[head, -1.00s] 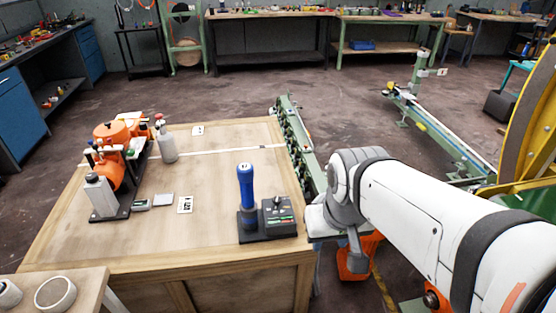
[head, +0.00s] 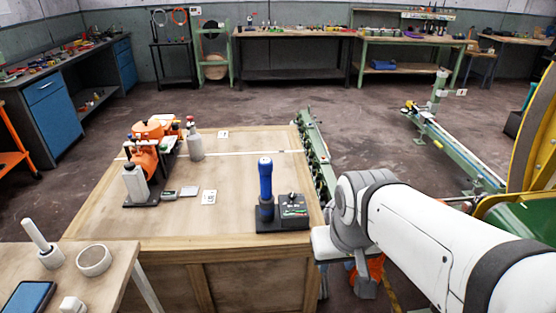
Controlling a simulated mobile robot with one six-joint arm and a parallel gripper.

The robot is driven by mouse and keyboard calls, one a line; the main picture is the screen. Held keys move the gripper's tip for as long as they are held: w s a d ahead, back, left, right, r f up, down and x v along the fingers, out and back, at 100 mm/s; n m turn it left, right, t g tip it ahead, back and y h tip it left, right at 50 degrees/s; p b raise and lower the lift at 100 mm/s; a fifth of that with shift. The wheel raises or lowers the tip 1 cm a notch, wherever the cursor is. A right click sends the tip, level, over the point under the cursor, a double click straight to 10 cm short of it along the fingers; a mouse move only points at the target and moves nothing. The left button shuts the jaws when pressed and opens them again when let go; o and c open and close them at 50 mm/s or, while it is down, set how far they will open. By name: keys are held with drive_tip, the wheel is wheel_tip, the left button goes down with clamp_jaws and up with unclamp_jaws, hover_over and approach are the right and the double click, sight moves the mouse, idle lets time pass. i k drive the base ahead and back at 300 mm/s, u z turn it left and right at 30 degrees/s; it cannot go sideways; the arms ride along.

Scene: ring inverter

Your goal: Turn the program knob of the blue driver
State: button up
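The blue driver (head: 265,180) stands upright in a dark base near the front right of the wooden crate-like table (head: 190,226). Next to it on the right is a dark control box (head: 292,208) with a small knob (head: 291,198) on top and a lit display. Which part is the program knob is too small to be sure of. My white arm reaches in from the right and bends down beside the table's right edge. My gripper is not clearly visible. No part of my arm touches the driver or box.
An orange machine (head: 147,150) with grey-white bottles stands at the table's back left. Small cards (head: 208,197) lie mid-table. A green rail (head: 315,155) runs along the right edge. A side table (head: 110,262) with a white ring and a phone is at front left.

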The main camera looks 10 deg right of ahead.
sight(292, 196)
drive_tip(key=i, duration=0.9)
drive_tip(key=z, duration=0.05)
